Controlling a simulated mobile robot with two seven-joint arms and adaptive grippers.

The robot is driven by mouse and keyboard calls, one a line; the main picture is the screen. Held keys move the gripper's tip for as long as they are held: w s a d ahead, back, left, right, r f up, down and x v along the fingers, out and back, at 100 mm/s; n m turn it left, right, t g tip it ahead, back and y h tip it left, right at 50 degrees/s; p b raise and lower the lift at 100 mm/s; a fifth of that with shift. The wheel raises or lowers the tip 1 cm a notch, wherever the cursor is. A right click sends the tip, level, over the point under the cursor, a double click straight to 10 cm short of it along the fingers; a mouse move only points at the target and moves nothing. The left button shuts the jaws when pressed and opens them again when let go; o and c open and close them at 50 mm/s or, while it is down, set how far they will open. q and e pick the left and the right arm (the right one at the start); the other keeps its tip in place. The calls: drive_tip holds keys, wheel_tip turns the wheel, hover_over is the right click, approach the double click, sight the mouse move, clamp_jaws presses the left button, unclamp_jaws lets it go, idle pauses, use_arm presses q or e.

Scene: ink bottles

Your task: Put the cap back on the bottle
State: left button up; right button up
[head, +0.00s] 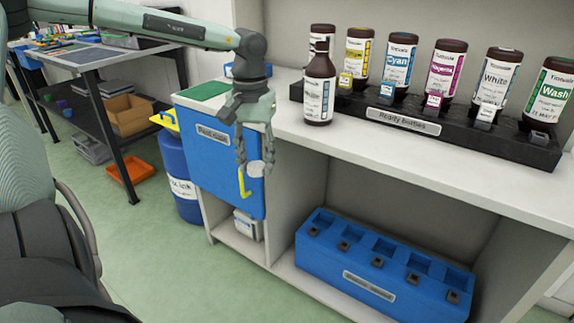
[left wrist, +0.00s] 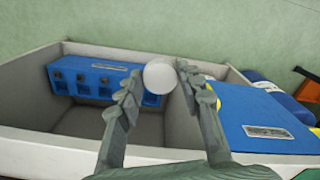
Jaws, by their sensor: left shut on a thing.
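My left gripper (head: 254,166) points down in front of the blue door below the counter, its fingers closed on a round white cap (head: 256,169). In the left wrist view the cap (left wrist: 159,75) sits between the two fingertips (left wrist: 157,80). A brown bottle with a white label (head: 318,88) stands upright on the counter in front of the rack, right of my gripper and higher. Its narrow neck (head: 321,47) points up and overlaps a bottle behind; no white cap shows on it. My right gripper is not in view.
A black rack (head: 460,140) labelled "Ready bottles" holds several inverted bottles. The blue door (head: 215,150) has a yellow handle (head: 244,184). A blue slotted holder (head: 340,262) sits on the lower shelf. A green mat (head: 204,90) lies on the counter; a blue drum (head: 182,180) stands left.

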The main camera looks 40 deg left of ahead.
use_arm(q)
drive_tip(key=s+a+f+n, duration=0.2)
drive_tip(key=s+a+f, duration=0.1)
drive_tip(key=s+f, duration=0.15)
drive_tip(key=d+f+m, duration=0.1)
drive_tip(key=d+f, duration=0.3)
drive_tip(key=d, duration=0.1)
drive_tip(key=w+d+r+m, duration=0.1)
drive_tip(key=w+d+m, duration=0.2)
drive_tip(key=d, duration=0.8)
drive_tip(key=w+d+r+m, duration=0.1)
drive_tip(key=w+d+m, duration=0.2)
drive_tip(key=d, duration=0.9)
drive_tip(key=shift+w+d+r+m, duration=0.2)
drive_tip(key=shift+w+m, duration=0.1)
drive_tip(key=shift+w, duration=0.35)
drive_tip(key=shift+a, duration=0.15)
